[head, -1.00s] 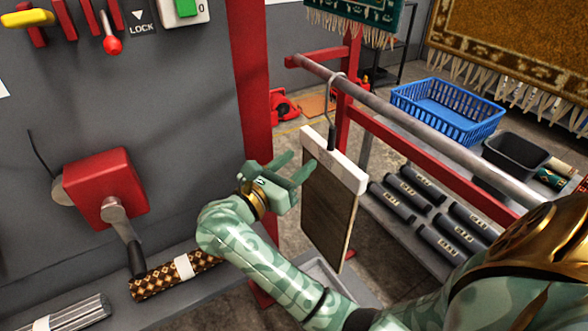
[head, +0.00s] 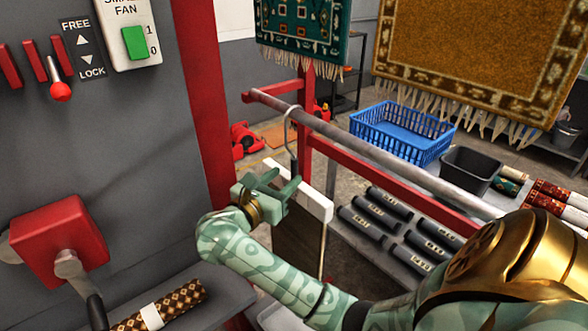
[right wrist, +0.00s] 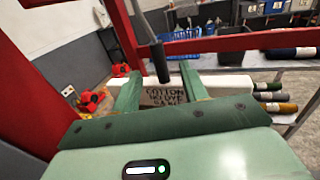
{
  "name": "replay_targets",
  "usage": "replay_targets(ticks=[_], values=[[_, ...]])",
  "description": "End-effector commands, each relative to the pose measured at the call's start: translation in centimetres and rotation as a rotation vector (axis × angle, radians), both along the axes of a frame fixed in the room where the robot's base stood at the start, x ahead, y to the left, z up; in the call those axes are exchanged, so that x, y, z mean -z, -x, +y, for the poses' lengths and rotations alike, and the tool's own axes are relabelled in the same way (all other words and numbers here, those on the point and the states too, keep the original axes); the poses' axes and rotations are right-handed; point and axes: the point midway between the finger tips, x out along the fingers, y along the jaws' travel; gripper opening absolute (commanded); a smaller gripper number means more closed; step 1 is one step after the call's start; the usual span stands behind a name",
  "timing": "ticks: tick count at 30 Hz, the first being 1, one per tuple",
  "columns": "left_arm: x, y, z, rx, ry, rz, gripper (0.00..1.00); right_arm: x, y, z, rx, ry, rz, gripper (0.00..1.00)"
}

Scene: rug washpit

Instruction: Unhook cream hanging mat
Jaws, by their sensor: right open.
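The hanging mat (head: 300,240) hangs upright under a white clamp bar (head: 315,203). Its surface looks brownish in the head view, and my right arm hides part of it. A wire hook (head: 287,118) with a dark stem goes over the grey rail. My left gripper is not in view.
The grey rail (head: 390,165) slopes toward the right, beside a red frame post (head: 200,90). A blue basket (head: 402,140), a black bin (head: 470,170) and dark rolls (head: 375,220) lie beyond. A red crank box (head: 60,240) is at left. Fringed rugs hang above.

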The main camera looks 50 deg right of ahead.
Motion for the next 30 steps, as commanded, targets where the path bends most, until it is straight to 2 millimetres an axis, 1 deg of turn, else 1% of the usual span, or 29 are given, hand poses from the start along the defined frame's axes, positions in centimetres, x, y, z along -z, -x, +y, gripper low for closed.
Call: replay_targets(ticks=[6,15,21,30], values=[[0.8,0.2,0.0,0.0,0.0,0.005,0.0,0.1,-0.4,-2.1,0.002,0.002,0.0,0.44],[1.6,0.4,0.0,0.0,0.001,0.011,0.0,0.1,-0.8,-4.4,0.002,0.002,0.0,0.44],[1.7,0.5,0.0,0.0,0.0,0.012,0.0,0.0,-1.0,-5.0,0.001,0.002,0.0,0.44],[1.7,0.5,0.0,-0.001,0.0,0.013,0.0,-0.1,-1.0,-5.1,0.001,0.001,-0.001,0.44]])
